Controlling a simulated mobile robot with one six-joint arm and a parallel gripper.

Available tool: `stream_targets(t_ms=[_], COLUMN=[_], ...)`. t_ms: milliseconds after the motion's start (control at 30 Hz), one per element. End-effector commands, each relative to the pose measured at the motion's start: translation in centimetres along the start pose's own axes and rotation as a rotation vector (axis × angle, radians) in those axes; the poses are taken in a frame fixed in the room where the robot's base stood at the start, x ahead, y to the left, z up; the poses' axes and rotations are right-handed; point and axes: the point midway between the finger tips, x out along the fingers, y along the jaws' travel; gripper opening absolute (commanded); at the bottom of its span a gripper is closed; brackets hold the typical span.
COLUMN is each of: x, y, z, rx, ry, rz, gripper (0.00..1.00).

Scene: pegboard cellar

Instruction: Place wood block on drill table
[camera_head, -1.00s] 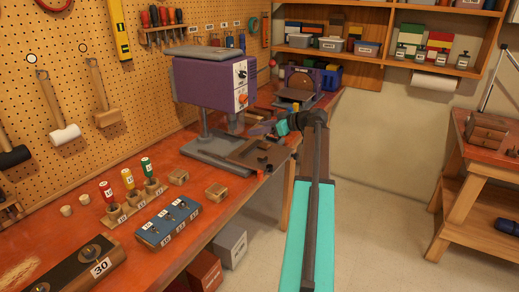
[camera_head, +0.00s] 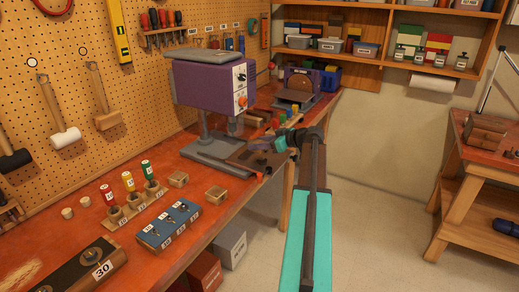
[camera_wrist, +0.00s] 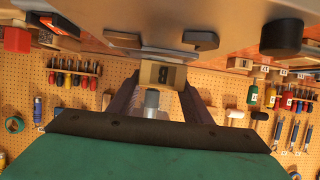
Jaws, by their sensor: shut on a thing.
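In the wrist view my gripper (camera_wrist: 160,98) is shut on a small light wood block (camera_wrist: 163,73) with a dark mark, held between the fingertips. The block is too small and covered to make out in the head view. I cannot tell whether it touches the drill table.
Two other wood blocks (camera_head: 178,179) (camera_head: 215,194) lie on the red bench. A sander (camera_head: 300,90) stands behind. The floor (camera_head: 370,230) on the right is clear.

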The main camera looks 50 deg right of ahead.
Motion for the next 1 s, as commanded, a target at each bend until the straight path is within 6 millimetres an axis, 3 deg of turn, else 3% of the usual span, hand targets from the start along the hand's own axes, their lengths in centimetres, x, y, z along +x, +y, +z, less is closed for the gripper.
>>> stream_targets(t_ms=[300, 767, 800, 900, 1000], x=[1.1, 1.3, 1.3, 1.3, 1.3], y=[0.0, -0.1, -0.1, -0.1, -0.1], z=[2.4, 2.8, 2.8, 2.8, 2.8], rx=[0.0, -0.001, -0.001, -0.001, -0.001], ry=[0.0, 0.0, 0.0, 0.0, 0.0], rz=[0.0, -0.001, -0.001, -0.001, -0.001], gripper=[0.23, 0.23, 0.47, 0.63, 0.64])
